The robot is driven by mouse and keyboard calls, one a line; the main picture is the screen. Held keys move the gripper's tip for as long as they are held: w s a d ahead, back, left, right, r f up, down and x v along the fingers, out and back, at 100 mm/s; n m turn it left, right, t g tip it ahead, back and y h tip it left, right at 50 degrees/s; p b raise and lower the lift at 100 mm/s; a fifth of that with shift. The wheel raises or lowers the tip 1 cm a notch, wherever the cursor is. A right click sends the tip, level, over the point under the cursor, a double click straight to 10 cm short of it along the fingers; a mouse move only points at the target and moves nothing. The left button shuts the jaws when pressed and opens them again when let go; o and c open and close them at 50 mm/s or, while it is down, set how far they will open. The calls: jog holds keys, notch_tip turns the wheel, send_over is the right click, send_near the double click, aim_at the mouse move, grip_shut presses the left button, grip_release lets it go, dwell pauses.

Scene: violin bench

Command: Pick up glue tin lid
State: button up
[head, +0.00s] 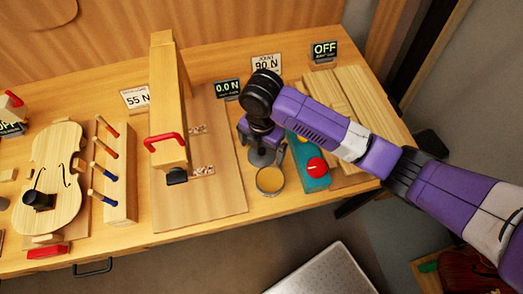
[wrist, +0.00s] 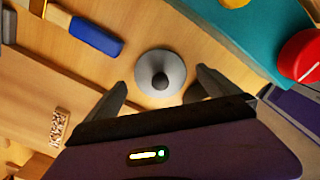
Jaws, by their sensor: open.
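The glue tin lid is a round grey disc with a dark knob in its middle (wrist: 160,75); it lies flat on the wooden bench. In the head view the lid (head: 262,157) shows partly, under my gripper (head: 262,135). In the wrist view my gripper (wrist: 161,82) is open, its two dark fingers on either side of the lid's near part, with nothing held between them. Whether the fingers touch the lid cannot be told. The glue tin (head: 270,181), open with amber contents, stands just in front of the lid in the head view.
A teal device (head: 312,181) with a red knob (head: 317,166) is close to the right of the lid. A blue-handled tool (wrist: 95,36) lies at the upper left of the wrist view. A wooden press post (head: 168,100) stands left; a violin body (head: 55,180) lies farther left.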

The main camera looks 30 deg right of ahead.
jog(key=shift+f, duration=0.6)
jog(key=c, duration=1.4)
jog(key=shift+o, duration=0.2)
